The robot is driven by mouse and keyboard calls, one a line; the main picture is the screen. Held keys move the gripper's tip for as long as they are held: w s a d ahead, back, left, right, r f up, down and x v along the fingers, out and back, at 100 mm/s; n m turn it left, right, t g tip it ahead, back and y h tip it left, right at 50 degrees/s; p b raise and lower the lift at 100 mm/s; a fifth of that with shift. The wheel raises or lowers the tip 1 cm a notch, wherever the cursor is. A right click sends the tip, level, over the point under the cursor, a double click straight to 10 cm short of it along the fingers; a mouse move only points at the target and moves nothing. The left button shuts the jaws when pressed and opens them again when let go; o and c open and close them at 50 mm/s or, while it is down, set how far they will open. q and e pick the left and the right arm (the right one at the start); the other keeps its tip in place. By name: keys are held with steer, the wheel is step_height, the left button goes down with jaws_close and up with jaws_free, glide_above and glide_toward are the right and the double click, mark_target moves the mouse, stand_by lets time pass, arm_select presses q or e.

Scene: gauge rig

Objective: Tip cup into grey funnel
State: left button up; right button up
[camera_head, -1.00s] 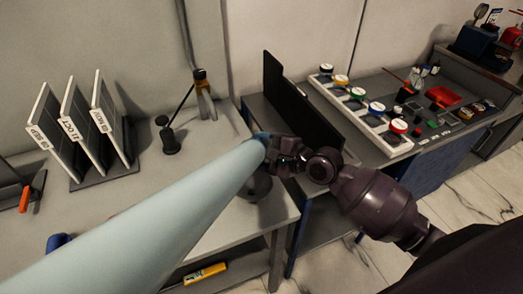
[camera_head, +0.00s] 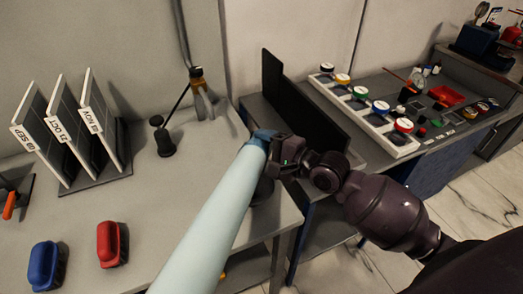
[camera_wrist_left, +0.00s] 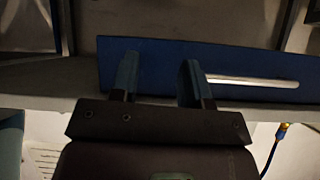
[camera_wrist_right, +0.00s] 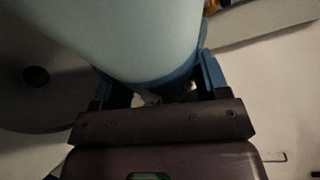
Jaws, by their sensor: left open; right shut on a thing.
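A long pale blue cup (camera_head: 212,225) with a darker blue band at its far end runs from the bottom edge to the middle of the head view. My right gripper (camera_head: 270,145) is shut on it at the blue end. In the right wrist view the cup (camera_wrist_right: 130,35) fills the space between the fingers (camera_wrist_right: 155,82). A grey disc with a dark central hole, seemingly the funnel (camera_wrist_right: 45,105), lies left of the cup there; in the head view it is mostly hidden behind the cup (camera_head: 263,190). The cup's mouth is hidden. My left gripper (camera_wrist_left: 158,78) is open and empty, seen only in its wrist view.
Red (camera_head: 112,243) and blue (camera_head: 46,266) blocks lie on the grey bench at lower left. Label-bearing panels (camera_head: 68,130) and a small dark stand (camera_head: 165,140) stand behind. A black upright panel (camera_head: 295,105) borders the right-hand bench. A blue front with silver bar (camera_wrist_left: 252,82) faces my left gripper.

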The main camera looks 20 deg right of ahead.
mark_target(268, 150)
steer(key=shift+r+n, duration=0.15)
steer(key=shift+n, duration=0.15)
steer(key=shift+a+r+t+p, duration=0.1)
steer(key=shift+r+t+p, duration=0.05)
steer(key=shift+t+p, duration=0.15)
steer(key=shift+s+r+n+t, duration=0.2)
steer(key=shift+r+n+t, duration=0.1)
steer(key=shift+n, duration=0.7)
steer(key=shift+s+a+r+n+t+y, duration=0.15)
steer(key=shift+s+r+n+t+y, duration=0.15)
steer(key=shift+n, duration=0.45)
steer(key=shift+s+a+r+n+t+y, duration=0.1)
steer(key=shift+a+r+n+t+y, duration=0.2)
steer(key=shift+n, duration=0.45)
steer(key=shift+d+r, duration=0.1)
stand_by(0.5)
